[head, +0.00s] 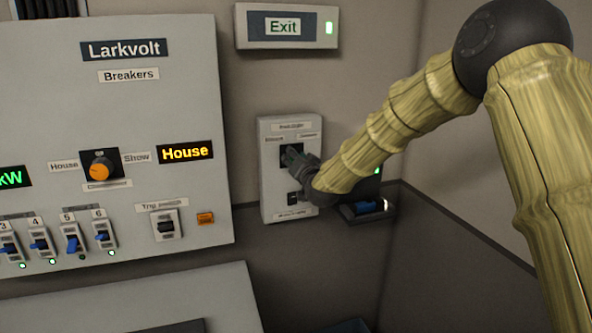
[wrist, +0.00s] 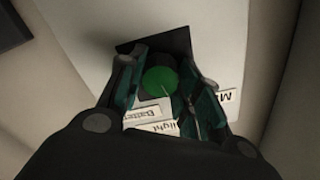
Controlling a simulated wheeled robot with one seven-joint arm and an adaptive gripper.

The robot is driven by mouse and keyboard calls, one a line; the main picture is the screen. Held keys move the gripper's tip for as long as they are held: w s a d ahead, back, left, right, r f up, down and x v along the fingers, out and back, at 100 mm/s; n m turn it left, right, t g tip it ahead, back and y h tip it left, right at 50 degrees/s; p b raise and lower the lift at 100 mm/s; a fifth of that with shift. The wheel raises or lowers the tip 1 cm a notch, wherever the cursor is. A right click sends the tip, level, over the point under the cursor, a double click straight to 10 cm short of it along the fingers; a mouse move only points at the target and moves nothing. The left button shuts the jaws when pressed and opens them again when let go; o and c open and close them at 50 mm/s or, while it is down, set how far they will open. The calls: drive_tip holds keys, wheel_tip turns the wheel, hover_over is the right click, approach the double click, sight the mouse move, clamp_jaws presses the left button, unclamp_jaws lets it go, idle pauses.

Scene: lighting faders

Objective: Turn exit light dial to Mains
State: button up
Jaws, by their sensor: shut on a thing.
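The exit light panel (head: 273,199) is a pale box on the wall, with small labels along its top and a dark square plate in its upper part. In the wrist view the dial (wrist: 160,81) is a round green knob on a dark backing plate. Labels reading "Batter", "light" and "M…" show upside down there, partly covered. My gripper (wrist: 158,85) has its fingers on both sides of the dial and is shut on it. In the head view my gripper (head: 296,160) covers the dial, so its pointer setting is hidden.
A lit Exit sign (head: 284,27) hangs above. The Larkvolt breaker panel (head: 120,165) with switches and an orange knob (head: 100,168) stands left. A small dark tray (head: 367,211) with a blue item sits right of the panel, beneath my arm, near the wall corner.

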drive_tip(key=shift+f+n+b, duration=0.15)
drive_tip(key=shift+n+b, duration=1.05)
drive_tip(key=shift+n, duration=0.35)
drive_tip(key=shift+f+n+b, duration=0.1)
drive_tip(key=shift+n+b, duration=1.1)
drive_tip(key=shift+n, duration=0.35)
drive_tip(key=o, duration=1)
drive_tip(key=shift+r, duration=0.1)
drive_tip(key=shift+o, duration=0.2)
drive_tip(key=v, duration=1.2)
drive_tip(key=shift+r, duration=0.1)
